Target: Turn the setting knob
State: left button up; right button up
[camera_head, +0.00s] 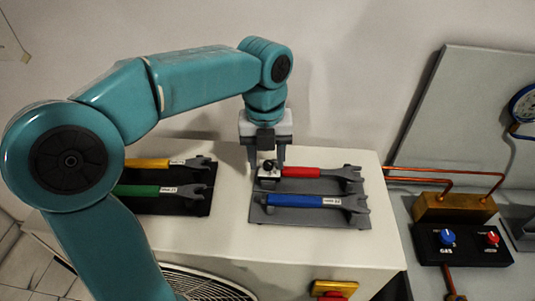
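My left gripper (266,160) points down over the pale cabinet, its two fingers apart. Between and just below the fingertips is a small black round knob (268,165) on a silver block, beside the red-handled wrench. I cannot tell whether the fingers touch it. At the right, a black box (462,258) carries a blue knob (448,237) and a red knob (492,238), with labels too small to read surely. No gripper is near these two. I cannot tell which knob is the setting knob. My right gripper is not in view.
On the cabinet top (230,240) lie a red wrench (300,172) and a blue wrench (305,201) on a grey tray. Yellow (147,163) and green (145,190) wrenches lie at left. Copper pipes (430,169), a brass block (453,208) and a gauge (524,103) are at right.

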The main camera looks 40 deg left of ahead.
aim_at(265, 162)
pick_arm(q)
jog(key=shift+r, duration=0.1)
jog(key=shift+w+r, duration=0.15)
jog(key=shift+r, duration=0.35)
notch_tip(265, 162, up, 15)
jog(key=p, duration=0.2)
jog(key=shift+s+a+r, duration=0.15)
jog(key=shift+s, duration=0.1)
